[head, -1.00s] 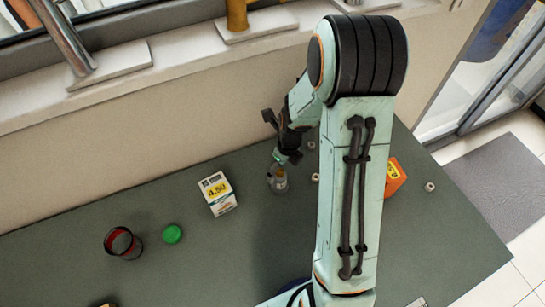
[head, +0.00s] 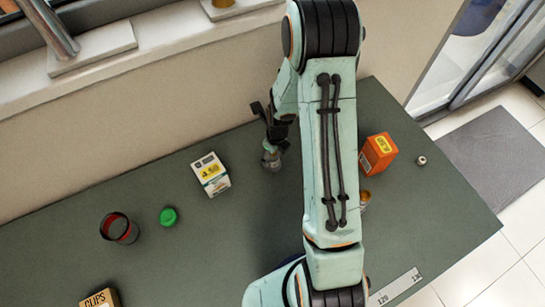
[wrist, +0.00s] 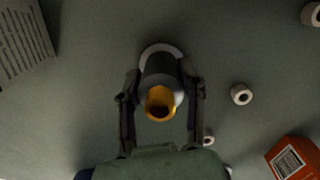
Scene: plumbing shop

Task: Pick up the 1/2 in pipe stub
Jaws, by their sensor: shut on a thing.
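The pipe stub (wrist: 160,82) looks like a short grey cylinder with a yellow open end facing the wrist camera; no size mark is readable. My gripper (wrist: 161,90) is shut on it, with one finger on each side. A pale rim shows at its far end. In the head view the stub (head: 271,162) is upright below my gripper (head: 270,146), near the back of the green-grey table. My fingers partly cover it there. I cannot tell whether its base touches the table.
A white price-marked box (head: 211,174), green cap (head: 168,216) and dark red-lined cup (head: 119,228) stand to the left. An orange box (head: 378,153) and small white ring (head: 422,160) are right of my arm. More rings (wrist: 241,94) lie near the stub. A ruler (head: 396,287) lies in front.

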